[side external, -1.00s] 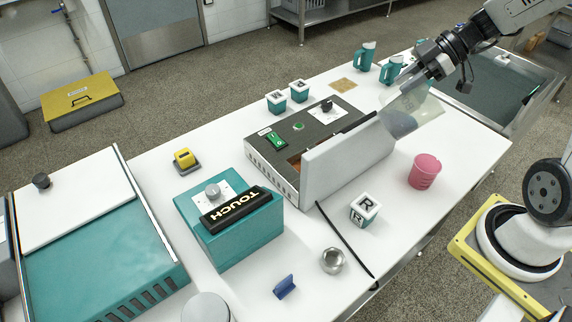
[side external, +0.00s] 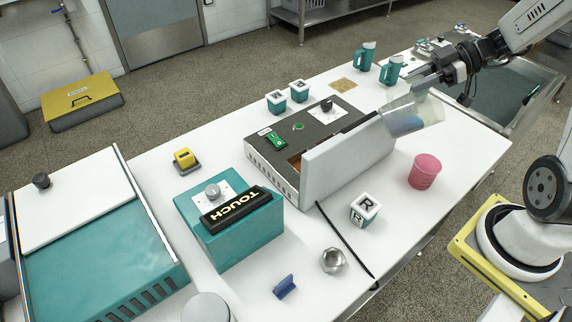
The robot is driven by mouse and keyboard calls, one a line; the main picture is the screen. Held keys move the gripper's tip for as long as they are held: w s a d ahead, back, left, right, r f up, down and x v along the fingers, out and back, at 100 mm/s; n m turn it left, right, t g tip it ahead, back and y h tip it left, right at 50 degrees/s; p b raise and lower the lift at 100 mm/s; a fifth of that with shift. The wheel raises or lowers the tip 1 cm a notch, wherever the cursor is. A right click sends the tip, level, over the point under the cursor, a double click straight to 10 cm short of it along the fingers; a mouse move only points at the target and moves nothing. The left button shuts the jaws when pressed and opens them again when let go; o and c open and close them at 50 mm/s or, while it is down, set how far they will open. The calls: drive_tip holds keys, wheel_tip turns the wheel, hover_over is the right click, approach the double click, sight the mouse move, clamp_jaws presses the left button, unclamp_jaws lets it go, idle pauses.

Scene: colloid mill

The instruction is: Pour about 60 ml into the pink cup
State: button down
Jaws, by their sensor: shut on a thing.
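The pink cup (side external: 424,172) stands upright on the white table, right of the control box's raised panel. My gripper (side external: 418,82) is shut on a clear beaker (side external: 413,113). The beaker is tilted, its mouth toward the right, and bluish-grey liquid shows in its lower left part. The beaker is above and behind the pink cup, beside the raised panel. I see no stream of liquid. The inside of the cup is hard to make out.
A grey control box (side external: 322,128) with an upright light panel (side external: 350,158) stands left of the cup. A lettered cube (side external: 364,209), a metal nut (side external: 333,260) and a black rod (side external: 345,243) lie in front.

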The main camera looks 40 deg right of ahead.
drive_tip(key=shift+s+d, duration=0.1)
drive_tip(key=shift+d, duration=0.1)
drive_tip(key=shift+s+d+f+t+y, duration=0.15)
drive_tip(key=shift+s+d+t+y, duration=0.1)
drive_tip(key=shift+d+t+y, duration=0.3)
drive_tip(key=shift+a+y, duration=0.1)
drive_tip(key=shift+y, duration=0.15)
drive_tip(key=shift+w+a, duration=0.2)
drive_tip(key=shift+a, duration=0.05)
drive_tip(key=shift+w+a, duration=0.15)
drive_tip(key=shift+s+d+f+y+p, duration=0.2)
drive_tip(key=shift+d+f+y+p, duration=0.15)
drive_tip(key=shift+f, duration=0.3)
drive_tip(key=shift+s+d+f+y+p, duration=0.2)
drive_tip(key=shift+d+f, duration=0.25)
drive_tip(key=shift+f, duration=0.15)
idle(0.7)
drive_tip(key=shift+r, duration=0.1)
